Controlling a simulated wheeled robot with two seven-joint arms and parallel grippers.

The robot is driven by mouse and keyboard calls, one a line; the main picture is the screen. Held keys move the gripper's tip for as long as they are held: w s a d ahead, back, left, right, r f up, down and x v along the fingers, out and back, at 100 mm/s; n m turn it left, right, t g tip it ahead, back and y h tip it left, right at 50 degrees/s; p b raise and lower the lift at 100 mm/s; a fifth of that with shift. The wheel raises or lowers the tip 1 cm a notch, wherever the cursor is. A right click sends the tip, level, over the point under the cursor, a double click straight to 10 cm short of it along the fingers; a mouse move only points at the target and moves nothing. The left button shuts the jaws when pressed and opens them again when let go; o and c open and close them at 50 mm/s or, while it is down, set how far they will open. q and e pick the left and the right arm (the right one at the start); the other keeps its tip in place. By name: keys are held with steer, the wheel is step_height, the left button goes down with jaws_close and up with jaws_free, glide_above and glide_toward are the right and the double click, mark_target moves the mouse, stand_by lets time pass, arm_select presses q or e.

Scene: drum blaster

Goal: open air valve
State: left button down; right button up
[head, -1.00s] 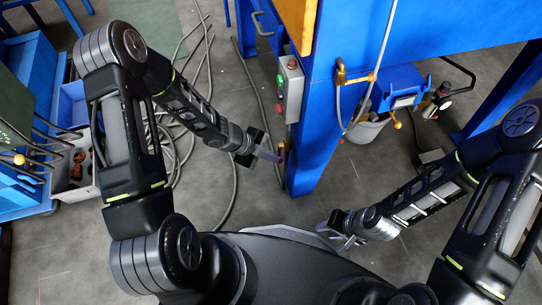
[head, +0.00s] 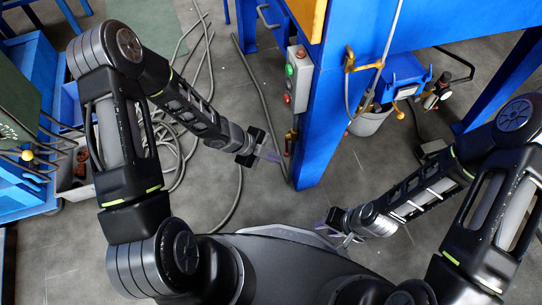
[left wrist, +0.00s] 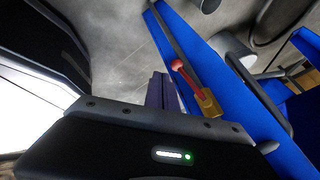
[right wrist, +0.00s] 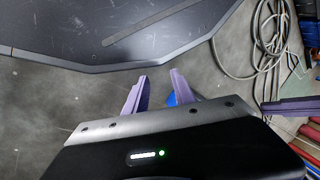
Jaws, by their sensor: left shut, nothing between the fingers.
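The air valve (head: 290,141) is a small brass body with a red lever, low on the left face of the blue post. In the left wrist view its red-knobbed lever (left wrist: 181,70) and brass body (left wrist: 208,102) show just right of my fingers. My left gripper (head: 274,157) is shut and empty, its purple fingers together (left wrist: 162,90), close beside the valve with a small gap visible. My right gripper (head: 326,226) is open and empty, low in front of my base; its two purple fingers stand apart in the right wrist view (right wrist: 158,92).
The blue post (head: 318,130) carries a control box (head: 298,80) with green and red buttons above the valve. Grey hoses (head: 190,150) lie on the floor at left. A bucket (head: 370,122) and blue unit (head: 404,75) stand right of the post. Floor between is clear.

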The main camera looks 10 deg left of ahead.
arm_select(q)
steer(key=p+v, duration=0.6)
steer(key=v, duration=0.4)
steer(key=shift+a, duration=0.3)
steer(key=shift+a+f, duration=0.1)
steer(key=shift+f, duration=0.05)
